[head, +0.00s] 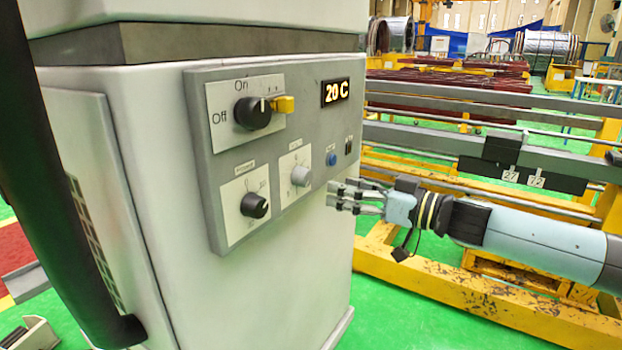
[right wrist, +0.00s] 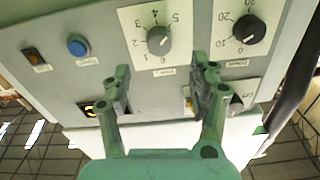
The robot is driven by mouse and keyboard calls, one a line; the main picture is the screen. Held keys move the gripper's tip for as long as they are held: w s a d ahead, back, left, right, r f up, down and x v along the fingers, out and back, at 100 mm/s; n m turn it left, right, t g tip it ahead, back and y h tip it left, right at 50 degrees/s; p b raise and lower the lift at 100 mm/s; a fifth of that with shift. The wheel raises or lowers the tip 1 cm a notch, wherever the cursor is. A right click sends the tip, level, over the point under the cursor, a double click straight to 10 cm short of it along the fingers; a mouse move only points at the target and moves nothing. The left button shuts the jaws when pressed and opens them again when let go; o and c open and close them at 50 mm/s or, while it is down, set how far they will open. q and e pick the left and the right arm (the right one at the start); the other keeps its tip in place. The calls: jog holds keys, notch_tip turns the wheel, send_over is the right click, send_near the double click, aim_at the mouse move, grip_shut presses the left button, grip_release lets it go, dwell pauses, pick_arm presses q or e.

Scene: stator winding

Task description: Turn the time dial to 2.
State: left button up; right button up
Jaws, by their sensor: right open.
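The time dial seems to be the grey knob (head: 301,175) on a white plate in the panel's lower middle. It also shows in the right wrist view (right wrist: 159,40), ringed by small numbers that include 2, 3, 4 and 5. Its pointer setting is too small to read surely. My right gripper (head: 345,195) is open and empty, just right of the knob and a little lower, apart from the panel. In the right wrist view its fingers (right wrist: 165,80) are spread, with the knob beyond and between them. My left gripper is not in view.
A black knob (head: 254,205) sits left of the grey one. Above are an On/Off switch (head: 252,113) with a yellow piece (head: 284,104) and a display (head: 335,91) reading 20 C. A blue button (head: 331,159) lies right. Yellow frames (head: 480,300) stand behind my right arm.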

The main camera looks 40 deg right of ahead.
aim_at(309, 179)
jog(key=p+x, duration=0.1)
jog(key=x, duration=0.6)
jog(key=shift+w, duration=0.1)
jog(key=shift+w+a, duration=0.2)
jog(key=shift+w, duration=0.4)
jog(key=c, duration=1.2)
jog(key=shift+o, duration=0.2)
